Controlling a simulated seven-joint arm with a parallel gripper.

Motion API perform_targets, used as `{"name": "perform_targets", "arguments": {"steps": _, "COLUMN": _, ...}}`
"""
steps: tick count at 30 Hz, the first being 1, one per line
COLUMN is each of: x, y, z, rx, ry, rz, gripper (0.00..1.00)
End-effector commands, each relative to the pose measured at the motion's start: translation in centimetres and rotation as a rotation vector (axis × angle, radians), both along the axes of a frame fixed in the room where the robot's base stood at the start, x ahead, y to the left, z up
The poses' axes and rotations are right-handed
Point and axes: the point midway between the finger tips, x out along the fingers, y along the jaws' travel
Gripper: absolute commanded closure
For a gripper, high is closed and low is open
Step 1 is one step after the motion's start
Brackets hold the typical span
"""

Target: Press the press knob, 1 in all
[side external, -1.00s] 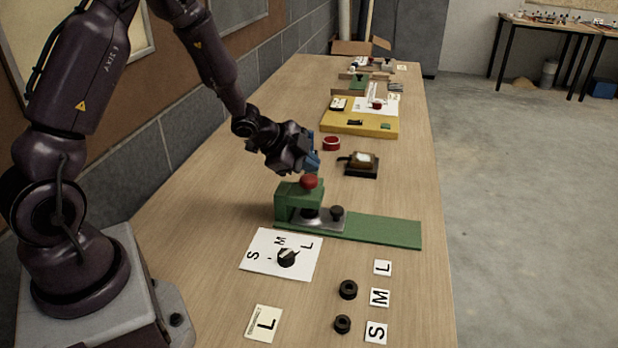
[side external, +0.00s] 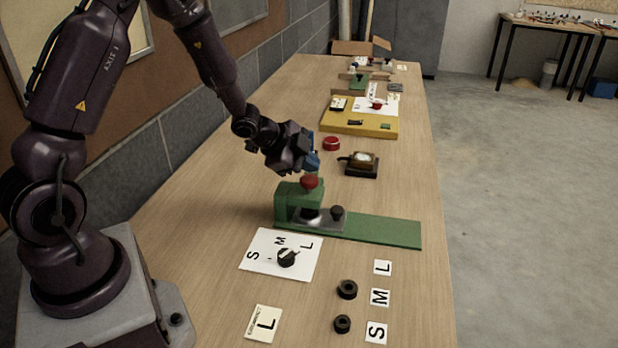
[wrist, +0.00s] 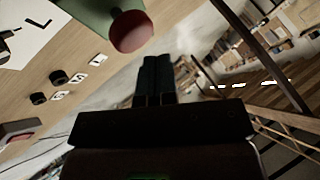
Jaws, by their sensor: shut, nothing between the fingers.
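The red press knob (side external: 310,181) sits on top of the green press (side external: 290,203), above a grey metal part with a black knob (side external: 337,213) on it. In the wrist view the red knob (wrist: 131,31) shows large at the top, just beyond and left of the fingertips. My gripper (side external: 314,163) is shut and empty, with its blue fingers just above and behind the red knob. A small gap seems to lie between the fingers and the knob, though contact is hard to judge. In the wrist view the dark fingers (wrist: 156,70) are side by side.
In front of the press lie a white S-M-L dial sheet (side external: 262,262), an L card (side external: 264,323), two black rings (side external: 347,289) and letter cards (side external: 380,298). Behind are a red round piece (side external: 331,143), a dark block (side external: 360,164) and a yellow board (side external: 350,126).

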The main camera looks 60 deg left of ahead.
Motion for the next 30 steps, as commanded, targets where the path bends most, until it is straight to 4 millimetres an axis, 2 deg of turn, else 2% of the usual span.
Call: {"name": "perform_targets", "arguments": {"steps": 30, "x": 0.01, "y": -0.01, "z": -0.89, "rx": 0.0, "ry": 0.0, "rz": 0.0, "gripper": 1.0}}
